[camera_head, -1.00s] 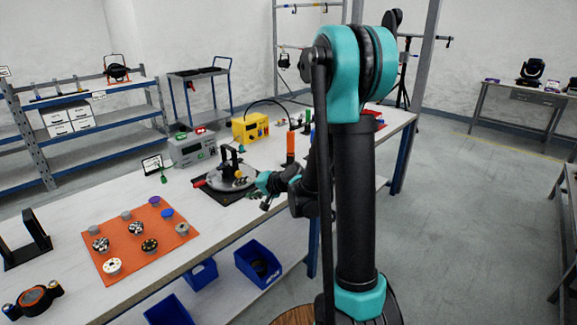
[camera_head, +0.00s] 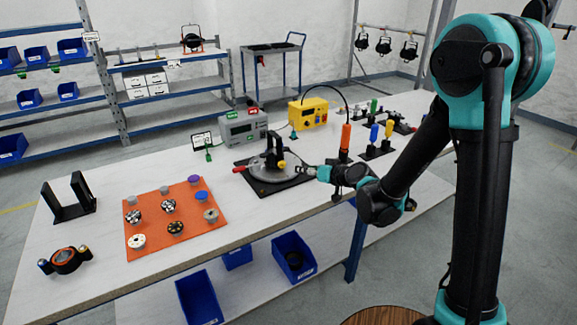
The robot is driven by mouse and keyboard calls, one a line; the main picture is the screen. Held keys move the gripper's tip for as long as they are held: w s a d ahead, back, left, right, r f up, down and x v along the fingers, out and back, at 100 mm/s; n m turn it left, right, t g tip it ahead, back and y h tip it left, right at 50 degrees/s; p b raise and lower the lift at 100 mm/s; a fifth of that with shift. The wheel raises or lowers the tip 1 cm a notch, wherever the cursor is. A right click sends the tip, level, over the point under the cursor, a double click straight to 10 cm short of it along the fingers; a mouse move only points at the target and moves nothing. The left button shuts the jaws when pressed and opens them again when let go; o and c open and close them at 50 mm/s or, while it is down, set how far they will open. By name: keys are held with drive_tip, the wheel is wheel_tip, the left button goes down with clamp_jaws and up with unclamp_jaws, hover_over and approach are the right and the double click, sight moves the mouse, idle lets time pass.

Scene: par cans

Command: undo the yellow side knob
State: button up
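A round grey fixture (camera_head: 265,176) with a black upright bracket (camera_head: 275,148) sits on a black mat on the workbench. A small yellow knob (camera_head: 282,164) shows on the right side of the bracket, low down. A red-tipped handle (camera_head: 239,169) sticks out at the fixture's left. My gripper (camera_head: 303,170) comes in from the right, beside the fixture and close to the yellow knob. It is too small to tell whether its fingers are open or touch the knob.
An orange mat (camera_head: 150,243) with several small knobs and discs lies on the left of the workbench (camera_head: 105,195). A grey instrument (camera_head: 243,128) and a yellow box (camera_head: 308,112) stand behind the fixture. Colored upright tools (camera_head: 345,138) stand right of it. Blue bins (camera_head: 293,255) sit below.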

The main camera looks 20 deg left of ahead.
sight(283, 165)
drive_tip(key=x, duration=1.3)
drive_tip(key=shift+s, duration=0.1)
drive_tip(key=shift+c, duration=0.6)
clamp_jaws()
